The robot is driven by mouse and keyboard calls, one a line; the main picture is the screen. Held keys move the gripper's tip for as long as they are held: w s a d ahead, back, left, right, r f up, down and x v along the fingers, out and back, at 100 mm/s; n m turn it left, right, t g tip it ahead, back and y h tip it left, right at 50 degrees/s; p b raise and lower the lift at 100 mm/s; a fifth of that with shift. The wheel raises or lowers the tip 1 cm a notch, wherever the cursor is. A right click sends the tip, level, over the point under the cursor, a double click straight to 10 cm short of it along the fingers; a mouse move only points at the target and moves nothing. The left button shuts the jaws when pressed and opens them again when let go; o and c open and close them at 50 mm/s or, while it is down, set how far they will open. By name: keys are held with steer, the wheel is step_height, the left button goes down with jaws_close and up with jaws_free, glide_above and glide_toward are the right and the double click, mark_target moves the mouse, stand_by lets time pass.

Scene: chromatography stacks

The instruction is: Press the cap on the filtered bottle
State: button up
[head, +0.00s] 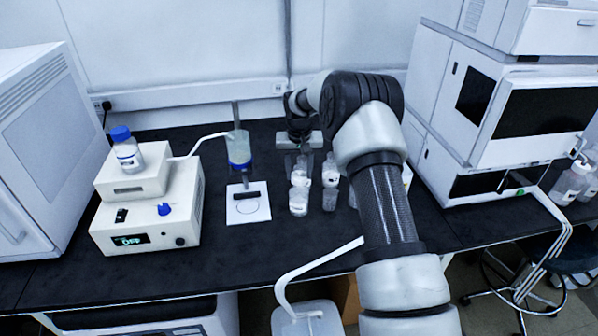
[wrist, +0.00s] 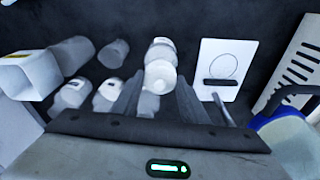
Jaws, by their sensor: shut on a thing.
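My gripper (head: 302,155) is over the back of a group of small bottles on the black bench, fingers pointing down. In the wrist view the two fingers (wrist: 161,88) stand apart with a white round cap (wrist: 161,76) between their tips. The gripper is shut on this cap. I cannot tell whether the cap touches a bottle, or which bottle is the filtered one.
Other bottles (head: 330,173) stand close to the right. A white plate with a circle (head: 248,212) and a blue-based filter vessel (head: 238,148) are to the left. A cream box (head: 150,232) carries a blue-capped bottle (head: 126,155).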

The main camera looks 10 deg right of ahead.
stand_by(0.3)
steer(key=o, duration=1.1)
steer(key=shift+o, duration=0.5)
steer(key=o, duration=0.4)
steer(key=shift+r+p, duration=1.85)
steer(key=shift+r, duration=1.65)
steer(key=shift+c, duration=0.3)
jaws_close()
